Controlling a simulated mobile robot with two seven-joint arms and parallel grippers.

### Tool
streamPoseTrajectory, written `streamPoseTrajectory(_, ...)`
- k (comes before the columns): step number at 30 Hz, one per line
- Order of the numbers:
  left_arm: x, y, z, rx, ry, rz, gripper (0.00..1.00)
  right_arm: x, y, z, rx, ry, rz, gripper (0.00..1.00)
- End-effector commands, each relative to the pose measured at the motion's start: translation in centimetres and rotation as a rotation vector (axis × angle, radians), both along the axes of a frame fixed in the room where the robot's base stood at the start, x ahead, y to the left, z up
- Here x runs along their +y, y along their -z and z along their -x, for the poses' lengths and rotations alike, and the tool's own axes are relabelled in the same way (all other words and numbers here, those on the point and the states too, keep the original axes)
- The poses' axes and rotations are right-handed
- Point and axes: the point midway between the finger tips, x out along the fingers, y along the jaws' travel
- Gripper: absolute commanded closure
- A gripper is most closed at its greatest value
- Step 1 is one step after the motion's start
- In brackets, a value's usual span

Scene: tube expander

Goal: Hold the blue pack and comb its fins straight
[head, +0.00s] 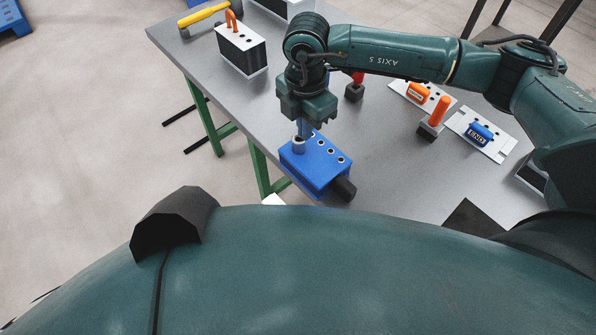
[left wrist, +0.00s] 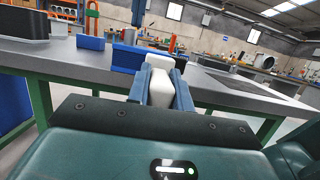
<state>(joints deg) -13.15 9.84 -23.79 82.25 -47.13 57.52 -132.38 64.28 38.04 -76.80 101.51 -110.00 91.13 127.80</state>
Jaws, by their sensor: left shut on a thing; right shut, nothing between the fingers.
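The blue pack (head: 318,172) lies on the grey table near its front edge, with several ringed holes along its top and a dark block at its right end. My right gripper (head: 303,130) points down over the pack's left end, shut and empty, its tips at a grey collar (head: 298,146) there. I cannot tell if they touch it. In the left wrist view my left gripper (left wrist: 160,90) is shut on a white piece (left wrist: 160,88) in front of the pack (left wrist: 127,57). In the head view the left gripper is hidden. No fins or comb can be made out clearly.
A grey block with an orange handle (head: 240,50) and a yellow-handled tool (head: 204,15) stand at the back left. An orange-handled block (head: 435,117) and white plates (head: 482,134) with orange and blue pieces lie right. The table's left front is clear.

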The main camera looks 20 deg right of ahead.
Motion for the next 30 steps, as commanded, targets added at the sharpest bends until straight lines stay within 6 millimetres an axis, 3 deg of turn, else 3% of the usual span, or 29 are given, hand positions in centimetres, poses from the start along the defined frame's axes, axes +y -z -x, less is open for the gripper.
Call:
streamPoseTrajectory(6, 0.0, -0.1, 0.0, 0.000, 0.000, 0.001, 1.00, 0.0, -0.2, -0.1, -0.004, 0.000, -0.002, 1.00)
streamPoseTrajectory(16, 0.0, -0.1, 0.0, 0.000, 0.000, 0.001, 1.00, 0.0, -0.3, -0.1, -0.006, 0.000, -0.002, 0.75)
streamPoseTrajectory(25, 0.0, -0.1, 0.0, 0.000, 0.000, 0.001, 1.00, 0.1, -0.8, -0.2, -0.007, 0.000, -0.003, 0.75)
streamPoseTrajectory(30, 0.0, -0.1, 0.0, 0.000, 0.000, 0.001, 1.00, 0.1, -3.3, -0.3, -0.010, 0.000, -0.003, 0.75)
